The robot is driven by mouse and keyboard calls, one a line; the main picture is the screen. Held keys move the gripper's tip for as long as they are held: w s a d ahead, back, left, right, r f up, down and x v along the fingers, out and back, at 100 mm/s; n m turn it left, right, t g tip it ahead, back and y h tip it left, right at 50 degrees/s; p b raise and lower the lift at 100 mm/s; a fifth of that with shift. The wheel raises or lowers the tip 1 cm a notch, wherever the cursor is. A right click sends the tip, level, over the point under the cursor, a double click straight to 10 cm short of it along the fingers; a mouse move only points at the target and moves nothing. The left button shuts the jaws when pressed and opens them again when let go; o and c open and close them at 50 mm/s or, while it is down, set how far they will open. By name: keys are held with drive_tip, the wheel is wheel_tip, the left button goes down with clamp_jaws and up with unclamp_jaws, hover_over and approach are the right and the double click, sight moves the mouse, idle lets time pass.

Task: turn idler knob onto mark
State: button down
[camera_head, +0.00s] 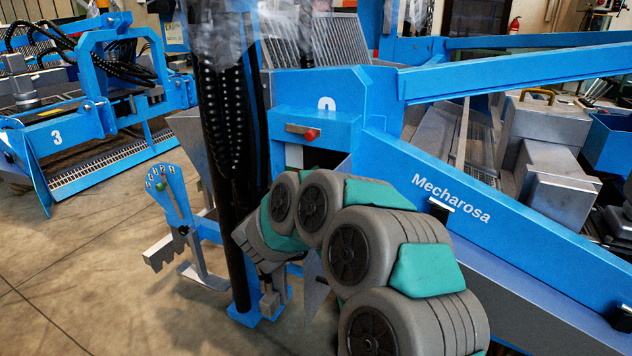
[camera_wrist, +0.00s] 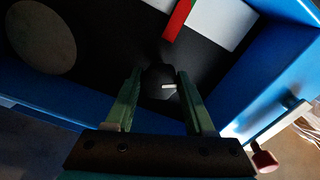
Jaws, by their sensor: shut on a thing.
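In the wrist view, a small dark knob (camera_wrist: 157,80) with a short white line (camera_wrist: 169,87) sits on a black panel (camera_wrist: 105,55) inside a blue housing. The two green fingers of my gripper (camera_wrist: 159,85) stand on either side of the knob and are shut on it. The white line lies nearly level in the picture. A red mark (camera_wrist: 178,20) shows above and slightly right of the knob, beside white patches; the line does not point at it. In the head view the gripper and knob are hidden behind my arm and the blue machine (camera_head: 385,115).
A lever with a red end (camera_head: 311,134) sticks out of the housing front; it also shows in the wrist view (camera_wrist: 264,160). A black post (camera_head: 228,190) and a blue numbered dial plate (camera_head: 172,195) stand left of my arm. Open floor lies at lower left.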

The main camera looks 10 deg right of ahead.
drive_tip(key=shift+f, duration=0.1)
drive_tip(key=shift+c, duration=1.3)
unclamp_jaws()
drive_tip(key=v, duration=0.8)
drive_tip(key=shift+b, duration=0.3)
drive_tip(key=shift+w, duration=0.1)
